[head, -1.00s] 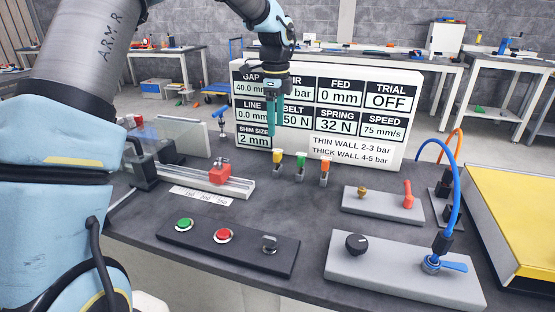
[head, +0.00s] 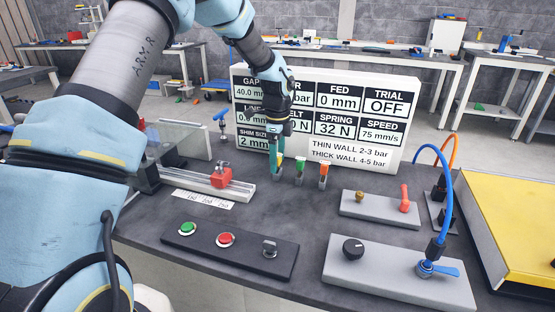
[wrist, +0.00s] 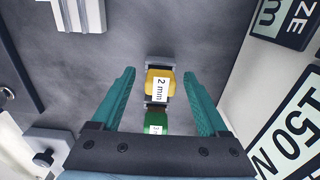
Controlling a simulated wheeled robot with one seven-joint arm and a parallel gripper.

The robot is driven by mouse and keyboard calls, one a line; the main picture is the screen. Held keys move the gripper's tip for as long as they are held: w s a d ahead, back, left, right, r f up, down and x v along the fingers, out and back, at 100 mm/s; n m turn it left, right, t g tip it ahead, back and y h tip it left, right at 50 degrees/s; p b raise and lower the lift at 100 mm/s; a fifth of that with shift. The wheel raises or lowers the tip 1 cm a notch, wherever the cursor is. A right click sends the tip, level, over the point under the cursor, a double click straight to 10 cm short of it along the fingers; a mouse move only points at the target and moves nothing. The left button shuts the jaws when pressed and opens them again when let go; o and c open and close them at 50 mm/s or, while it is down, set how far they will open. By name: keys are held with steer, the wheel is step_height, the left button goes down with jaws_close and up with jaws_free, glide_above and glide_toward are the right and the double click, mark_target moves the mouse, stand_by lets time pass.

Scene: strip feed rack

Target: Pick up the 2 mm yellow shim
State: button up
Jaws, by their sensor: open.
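The yellow shim (wrist: 161,84), labelled "2 mm", stands in a small grey holder in the wrist view, between my open fingers and apart from both. In the head view my gripper (head: 276,164) points down at the yellow shim and hides most of it. In the wrist view my gripper (wrist: 159,100) has a teal finger on each side. A green shim (wrist: 156,122) is beside the yellow one, nearer my palm; it also shows in the head view (head: 299,165).
An orange shim (head: 323,169) stands to the right of the green one. The white display board (head: 400,155) rises close behind the shims. A rail with a red block (head: 221,177) lies to the left.

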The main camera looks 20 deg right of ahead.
jaws_close()
stand_by(0.5)
